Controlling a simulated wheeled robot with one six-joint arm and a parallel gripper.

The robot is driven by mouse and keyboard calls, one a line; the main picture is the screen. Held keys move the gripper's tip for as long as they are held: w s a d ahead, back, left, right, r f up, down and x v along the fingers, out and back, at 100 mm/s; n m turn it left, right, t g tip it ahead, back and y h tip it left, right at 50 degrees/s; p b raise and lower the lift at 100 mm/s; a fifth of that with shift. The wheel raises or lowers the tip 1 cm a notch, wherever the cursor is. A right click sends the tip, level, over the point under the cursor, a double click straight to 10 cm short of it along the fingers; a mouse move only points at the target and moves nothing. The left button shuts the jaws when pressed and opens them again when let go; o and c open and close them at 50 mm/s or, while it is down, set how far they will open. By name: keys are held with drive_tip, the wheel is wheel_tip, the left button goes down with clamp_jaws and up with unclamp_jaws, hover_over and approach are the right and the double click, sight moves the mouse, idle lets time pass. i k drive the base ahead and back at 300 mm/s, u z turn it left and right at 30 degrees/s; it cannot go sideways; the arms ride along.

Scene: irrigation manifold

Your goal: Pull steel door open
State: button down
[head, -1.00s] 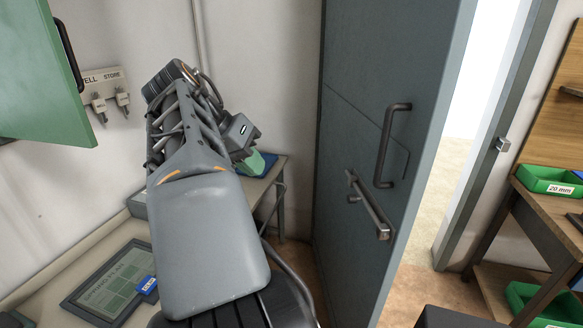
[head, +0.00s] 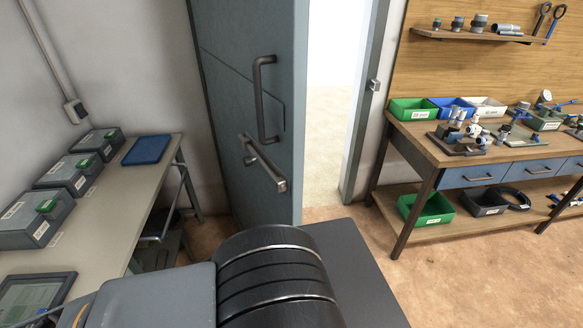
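The steel door (head: 223,105) is a tall blue-grey panel standing well open in the head view, left of a bright doorway. A vertical dark pull handle (head: 259,100) is on its face near the free edge. A lever handle (head: 262,165) with a square end sits below it. Nothing touches either handle. My arm fills the bottom of the picture, folded low and apart from the door. My gripper does not show.
The doorway (head: 334,110) is open and bright. A workbench (head: 420,148) with bins and fittings stands at right. A grey table (head: 100,210) with several cases and a blue pad (head: 147,149) runs along the left wall. Brown floor (head: 383,238) is clear between door and workbench.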

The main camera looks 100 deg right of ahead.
sight(254, 53)
drive_tip(key=u, duration=0.05)
drive_tip(key=k, duration=1.05)
drive_tip(key=z, duration=2.25)
